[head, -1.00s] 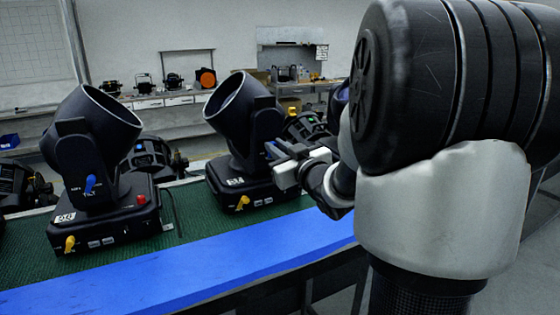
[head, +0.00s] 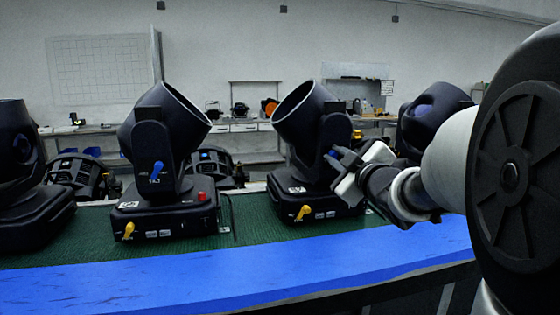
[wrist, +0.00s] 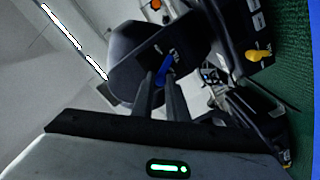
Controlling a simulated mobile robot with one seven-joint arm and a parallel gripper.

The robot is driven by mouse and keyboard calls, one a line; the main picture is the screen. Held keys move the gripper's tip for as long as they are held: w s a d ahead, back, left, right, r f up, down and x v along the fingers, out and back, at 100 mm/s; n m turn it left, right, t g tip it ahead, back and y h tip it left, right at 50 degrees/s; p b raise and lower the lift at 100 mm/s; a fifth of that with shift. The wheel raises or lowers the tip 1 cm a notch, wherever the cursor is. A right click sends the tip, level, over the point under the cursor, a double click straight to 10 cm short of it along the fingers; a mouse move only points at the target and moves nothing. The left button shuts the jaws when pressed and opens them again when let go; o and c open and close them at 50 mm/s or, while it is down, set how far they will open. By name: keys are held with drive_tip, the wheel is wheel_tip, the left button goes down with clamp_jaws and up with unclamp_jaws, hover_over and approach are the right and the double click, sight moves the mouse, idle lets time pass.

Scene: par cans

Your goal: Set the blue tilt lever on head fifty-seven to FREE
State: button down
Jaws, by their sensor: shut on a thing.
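A black moving head (head: 312,140) with a tilted barrel stands on the bench, right of centre in the head view. Its label is too small to read surely. Its blue tilt lever (head: 332,162) is on the side of the yoke. My gripper (head: 340,157) is at that yoke, its fingers closed on the lever. The wrist view shows the blue lever (wrist: 164,69) slanted between the two fingertips (wrist: 160,80). The fingers hide part of the lever and its markings. A yellow lever (head: 303,212) sits low on the base.
A similar head (head: 155,150) with its own blue lever and a red button stands to the left. More heads stand at the far left and behind my arm (head: 435,110). A blue strip (head: 200,275) runs along the clear front of the green bench top.

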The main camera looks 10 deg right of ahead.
drive_tip(key=shift+a+r, duration=0.1)
drive_tip(key=shift+r, duration=0.05)
drive_tip(key=c, duration=1.7)
unclamp_jaws()
drive_tip(key=shift+c, duration=0.2)
drive_tip(key=shift+w, duration=0.1)
drive_tip(key=shift+f, duration=0.2)
